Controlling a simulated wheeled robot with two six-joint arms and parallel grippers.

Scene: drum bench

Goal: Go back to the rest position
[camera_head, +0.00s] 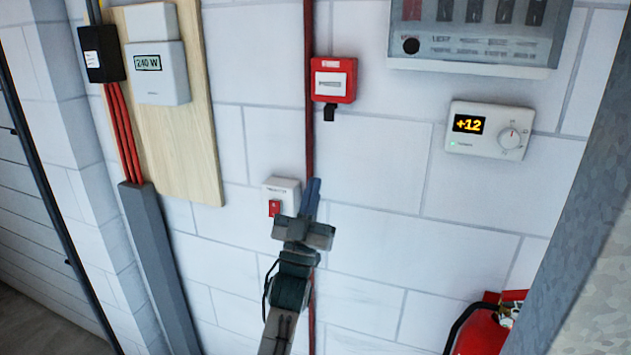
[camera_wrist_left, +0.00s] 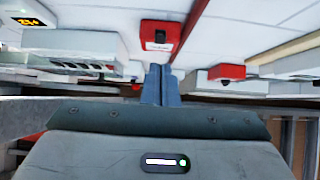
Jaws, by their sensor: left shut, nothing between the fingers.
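My left gripper (camera_head: 312,188) is in front of the white block wall in the head view, its blue-grey fingers pointing up and closed together with nothing between them. The shut fingers also show in the left wrist view (camera_wrist_left: 161,84). A small white switch box (camera_head: 282,196) with a red rocker is on the wall just left of the fingers; whether they touch it cannot be told. My right gripper is in neither view.
A red call point (camera_head: 333,80) is above the gripper, beside a vertical red pipe (camera_head: 309,130). A thermostat (camera_head: 489,131) reading +12 and a grey panel (camera_head: 475,62) are at right. A meter (camera_head: 157,73) reads 240 W at left. A red extinguisher (camera_head: 480,330) stands lower right.

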